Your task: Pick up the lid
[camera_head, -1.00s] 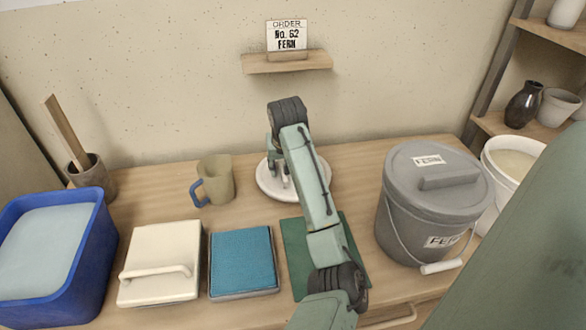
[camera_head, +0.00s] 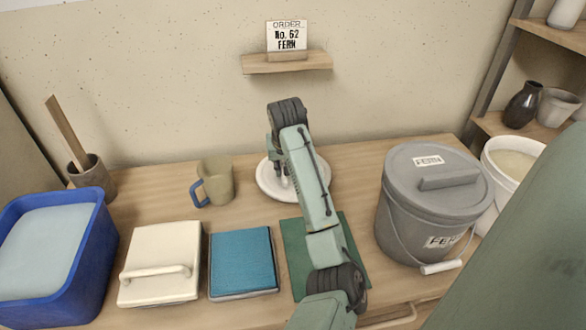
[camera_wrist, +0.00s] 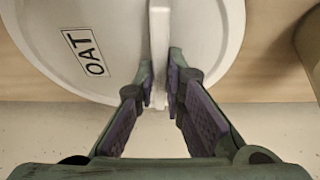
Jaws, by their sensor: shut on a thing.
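A round white lid (camera_wrist: 55,65) labelled OAT fills the upper part of the wrist view. A raised bar handle (camera_wrist: 158,50) runs across it. My gripper (camera_wrist: 160,92) has its two fingers on either side of this handle and is shut on it. In the head view the white lid (camera_head: 266,184) is at the back middle of the table, and my arm and gripper (camera_head: 281,180) cover much of it. A grey bucket (camera_head: 415,215) with its own grey lid (camera_head: 415,178), both labelled FERN, stands at the right.
A mug (camera_head: 218,182) stands left of the white lid. A blue tub (camera_head: 75,265), a cream lidded box (camera_head: 160,250), a teal pad (camera_head: 243,258) and a green mat (camera_head: 297,262) are nearer the front. An order card (camera_head: 287,37) reads No. 62 FERN.

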